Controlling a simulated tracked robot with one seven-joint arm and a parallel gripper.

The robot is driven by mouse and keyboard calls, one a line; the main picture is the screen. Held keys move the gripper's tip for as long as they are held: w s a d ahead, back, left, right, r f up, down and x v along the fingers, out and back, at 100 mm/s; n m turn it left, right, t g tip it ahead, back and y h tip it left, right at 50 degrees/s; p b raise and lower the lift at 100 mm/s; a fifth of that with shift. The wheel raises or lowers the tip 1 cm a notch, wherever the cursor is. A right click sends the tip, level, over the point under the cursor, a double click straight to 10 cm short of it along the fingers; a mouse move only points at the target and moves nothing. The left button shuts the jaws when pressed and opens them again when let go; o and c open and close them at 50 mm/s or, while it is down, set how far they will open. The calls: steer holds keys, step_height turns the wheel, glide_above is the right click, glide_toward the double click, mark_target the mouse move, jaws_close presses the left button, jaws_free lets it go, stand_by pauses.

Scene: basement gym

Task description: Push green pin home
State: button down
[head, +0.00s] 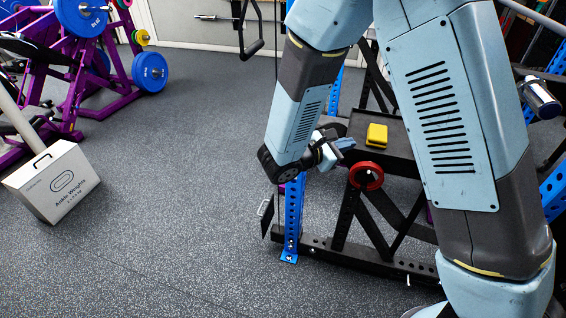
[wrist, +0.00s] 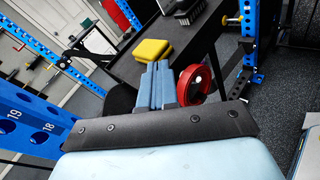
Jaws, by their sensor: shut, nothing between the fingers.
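I cannot make out the green pin in either view. My gripper (head: 343,146) is shut and empty, in front of the black platform (head: 398,158) of the rack. In the wrist view my closed blue-grey fingers (wrist: 158,84) point toward a yellow block (wrist: 153,50) on the platform, and a red ring (wrist: 194,84) shows just right of the fingers. In the head view the yellow block (head: 376,136) lies right of my gripper, and the red ring (head: 366,176) is below the block at the platform's front edge. I cannot tell whether my fingers touch anything.
A blue perforated upright (head: 293,215) stands just below my gripper. Another blue upright (wrist: 35,122) is close at left in the wrist view. A dark brush (wrist: 186,12) lies on the platform. A white ankle-weights box (head: 52,181) stands left; open floor (head: 180,190) lies between.

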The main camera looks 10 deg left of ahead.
steer(key=s+a+f+n+t+y, duration=0.35)
steer(key=a+f+n+y, duration=0.2)
steer(key=a+f, duration=0.3)
steer(key=s+a+f+n+t+y, duration=0.3)
steer(key=s+a+f+n+y, duration=0.15)
steer(key=a+f+n, duration=0.4)
steer(key=w+r+m, duration=0.2)
steer(key=w, duration=1.2)
steer(key=shift+a, duration=0.2)
steer(key=w, duration=0.2)
steer(key=shift+w+d, duration=0.1)
steer(key=shift+w, duration=0.25)
steer(key=shift+r, duration=0.1)
